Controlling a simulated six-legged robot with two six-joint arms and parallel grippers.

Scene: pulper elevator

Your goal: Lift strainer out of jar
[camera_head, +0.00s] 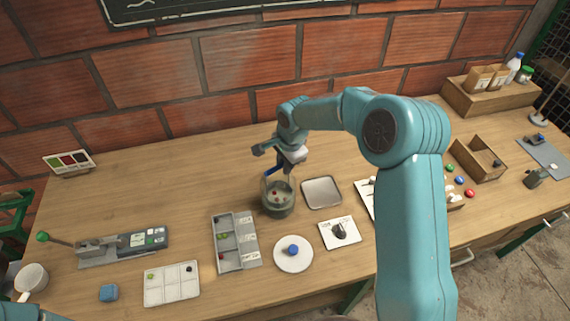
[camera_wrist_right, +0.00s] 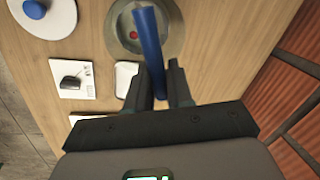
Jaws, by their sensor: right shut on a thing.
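The glass jar (camera_head: 278,206) stands on the table in the middle of the head view, with dark greenish contents and small reddish bits inside. In the right wrist view the jar (camera_wrist_right: 172,42) is seen from above, with a red bit in it. My right gripper (camera_head: 280,167) is just above the jar's mouth, shut on the strainer's blue handle (camera_wrist_right: 151,50). The handle runs from between the fingers (camera_wrist_right: 157,78) down toward the jar. The strainer's bowl is not clear, so I cannot tell how deep it sits. My left gripper is out of view.
A square metal tray (camera_head: 321,192) lies right of the jar. A compartment box (camera_head: 229,257), a white plate (camera_head: 293,265) with a blue knob, and a card (camera_head: 351,232) with a dark object are in front. Table behind the jar is clear up to the brick wall.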

